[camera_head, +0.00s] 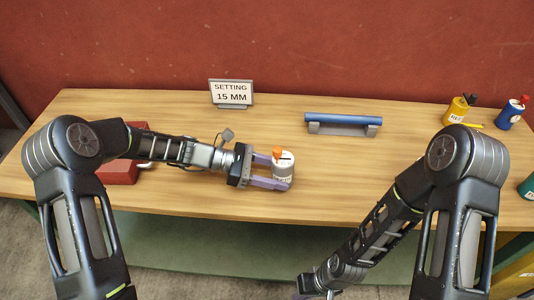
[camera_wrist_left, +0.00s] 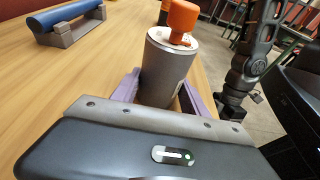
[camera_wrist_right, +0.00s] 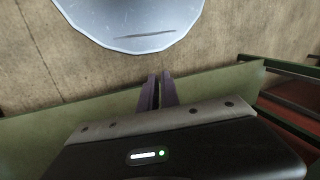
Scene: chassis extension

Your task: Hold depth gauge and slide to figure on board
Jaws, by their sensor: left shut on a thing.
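The depth gauge (camera_head: 283,166) is a grey cylinder with a white top and an orange knob, upright on the table. My left gripper (camera_head: 277,172) is shut on it, with purple fingers on both sides of its body. In the left wrist view the gauge (camera_wrist_left: 165,72) stands between the fingers, its orange knob nearest the top edge. The board (camera_head: 231,93) reads "SETTING 15 MM" and stands at the back. The gauge's scale reading is too small to tell. My right gripper (camera_wrist_right: 158,92) is low before the table, its fingers together and empty.
A blue bar on grey supports (camera_head: 343,122) lies right of the gauge. A yellow pot (camera_head: 458,110) and a blue pot (camera_head: 511,114) stand at the back right. The table's middle front is clear.

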